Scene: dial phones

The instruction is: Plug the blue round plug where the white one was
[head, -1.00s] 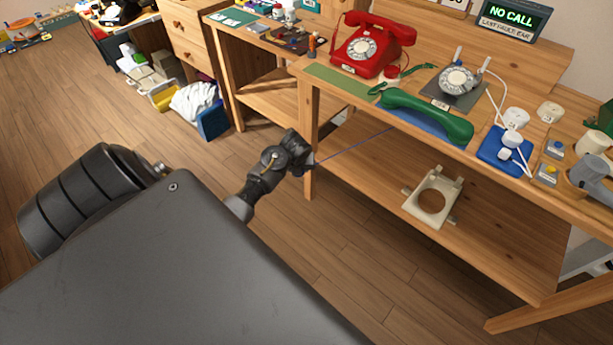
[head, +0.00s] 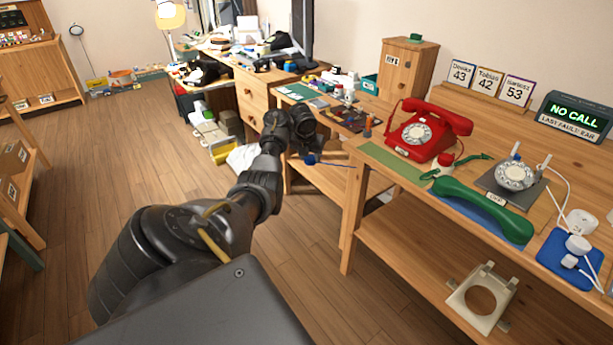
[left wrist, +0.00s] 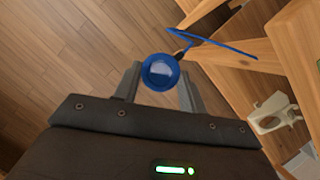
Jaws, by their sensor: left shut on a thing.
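My left gripper (head: 309,148) is shut on the blue round plug (head: 311,159), holding it in the air left of the workbench. In the left wrist view the plug (left wrist: 160,72) sits between the two fingertips, its round face towards the camera. A blue cord (left wrist: 218,43) trails from it towards the bench. A white plug (head: 577,243) with a white cable stands on a blue block (head: 560,262) at the right of the bench. Sockets beneath it are hidden. Another white round piece (head: 580,221) is just behind. My right gripper is not in view.
A red dial phone (head: 427,130), a green handset (head: 485,208) and a bare dial unit (head: 515,175) crowd the bench top. A cream phone shell (head: 481,298) lies on the lower shelf. The bench's left leg (head: 353,220) is near my left arm.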

